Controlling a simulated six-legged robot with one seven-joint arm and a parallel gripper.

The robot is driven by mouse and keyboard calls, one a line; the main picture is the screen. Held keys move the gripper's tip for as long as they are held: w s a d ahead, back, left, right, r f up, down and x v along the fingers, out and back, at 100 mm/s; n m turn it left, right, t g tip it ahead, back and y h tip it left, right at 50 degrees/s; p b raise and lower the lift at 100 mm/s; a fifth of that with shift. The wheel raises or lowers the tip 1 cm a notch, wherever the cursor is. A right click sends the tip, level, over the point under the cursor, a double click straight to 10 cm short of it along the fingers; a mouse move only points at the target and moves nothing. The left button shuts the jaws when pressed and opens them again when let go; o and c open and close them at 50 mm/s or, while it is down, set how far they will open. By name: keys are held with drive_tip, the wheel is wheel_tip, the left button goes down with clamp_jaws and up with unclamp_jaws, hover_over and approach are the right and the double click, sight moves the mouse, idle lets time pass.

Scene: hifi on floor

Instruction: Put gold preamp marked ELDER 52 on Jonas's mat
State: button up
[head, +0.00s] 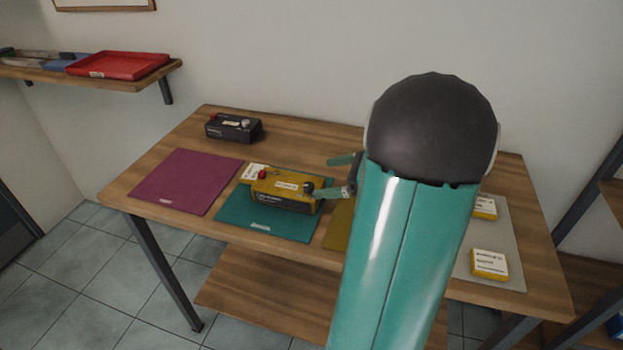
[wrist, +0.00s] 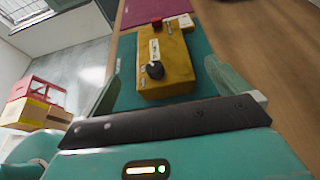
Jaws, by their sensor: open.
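A gold preamp (head: 285,190) with a dark front, a black knob and a red part sits on a teal mat (head: 235,217). Its markings are too small to read. It also shows in the wrist view (wrist: 176,70), between my two fingers in the picture. My gripper (head: 333,176) is open, just right of the preamp in the head view; whether the fingers touch it I cannot tell. A purple mat (head: 187,181) lies left of the teal one, and a mustard mat (head: 338,226) lies right, mostly hidden by my arm. The mat labels cannot be read.
A black device (head: 233,128) stands behind the purple mat. A small white-and-yellow box (head: 254,170) is at the preamp's back left. A grey mat (head: 513,240) at the right holds yellow-and-white boxes (head: 490,264). A wall shelf holds a red tray (head: 118,66). The purple mat is bare.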

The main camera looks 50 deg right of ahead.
drive_tip(key=s+a+r+n+g+h, duration=0.2)
drive_tip(key=a+n, duration=0.8)
drive_tip(key=a, duration=0.1)
drive_tip(key=s+a+r+n+g+h, duration=0.2)
drive_tip(key=a+n, duration=0.8)
drive_tip(key=a, duration=0.1)
drive_tip(key=s+a+r+n+g+h, duration=0.2)
drive_tip(key=a+n, duration=0.8)
drive_tip(key=a, duration=0.1)
drive_tip(key=shift+s+r+n+g, duration=0.15)
drive_tip(key=shift+r+n+g, duration=0.15)
